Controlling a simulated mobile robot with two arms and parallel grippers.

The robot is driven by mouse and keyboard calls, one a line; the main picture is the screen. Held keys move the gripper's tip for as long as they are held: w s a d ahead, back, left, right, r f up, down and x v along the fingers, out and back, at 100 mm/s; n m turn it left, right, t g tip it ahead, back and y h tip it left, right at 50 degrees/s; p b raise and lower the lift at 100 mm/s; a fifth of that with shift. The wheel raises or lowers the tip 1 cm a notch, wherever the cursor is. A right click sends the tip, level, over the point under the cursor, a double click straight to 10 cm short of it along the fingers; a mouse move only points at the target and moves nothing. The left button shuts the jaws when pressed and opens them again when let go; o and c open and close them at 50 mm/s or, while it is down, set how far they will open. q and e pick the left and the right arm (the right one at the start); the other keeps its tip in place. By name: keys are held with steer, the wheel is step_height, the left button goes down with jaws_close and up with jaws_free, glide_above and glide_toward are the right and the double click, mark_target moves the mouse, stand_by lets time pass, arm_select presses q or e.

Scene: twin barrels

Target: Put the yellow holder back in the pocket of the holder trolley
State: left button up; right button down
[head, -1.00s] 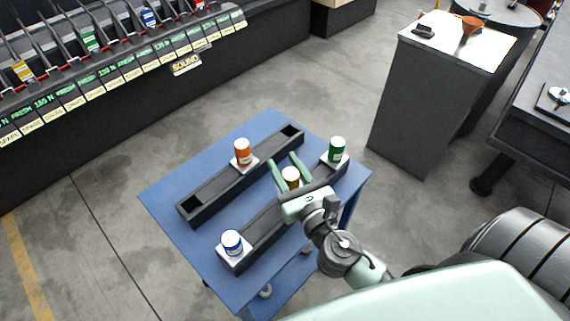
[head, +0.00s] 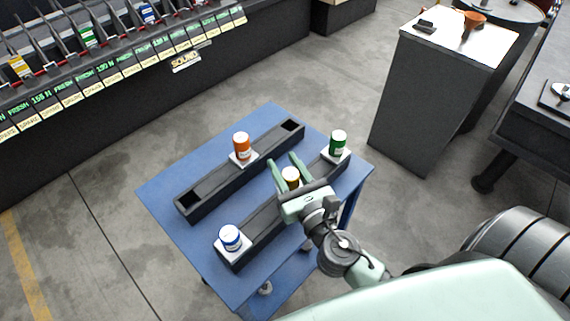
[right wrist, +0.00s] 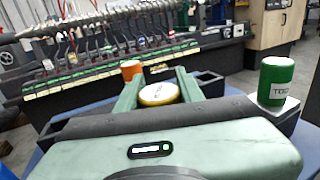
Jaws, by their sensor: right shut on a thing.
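The yellow holder (head: 290,175) is between the fingers of my right gripper (head: 284,172), which is shut on it over the front rack of the blue trolley (head: 160,186). The holder's round top also shows in the right wrist view (right wrist: 159,94), between the two green fingers. Its lower part is hidden, so I cannot tell whether it sits in a pocket or hangs above it. A blue holder (head: 230,237) stands at the left end of the front rack, a green holder (head: 338,142) at its right end. My left gripper is not in view.
An orange holder (head: 241,146) stands in the rear rack (head: 207,188), which has open pockets at both ends. A long display shelf (head: 90,100) stands at the back left. A grey cabinet (head: 425,100) with an orange funnel (head: 473,20) is at the right. The floor between is clear.

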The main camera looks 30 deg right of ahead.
mark_target(294, 187)
steer(key=shift+f+b, duration=0.75)
steer(key=shift+f, duration=0.1)
steer(key=c, duration=0.8)
jaws_free()
steer(key=shift+c, duration=0.2)
steer(key=shift+s+f, duration=0.1)
steer(key=shift+f, duration=0.05)
steer(key=s+b, duration=0.3)
steer(key=s, duration=0.4)
steer(key=shift+s+a, duration=0.15)
steer(key=shift+s, duration=0.15)
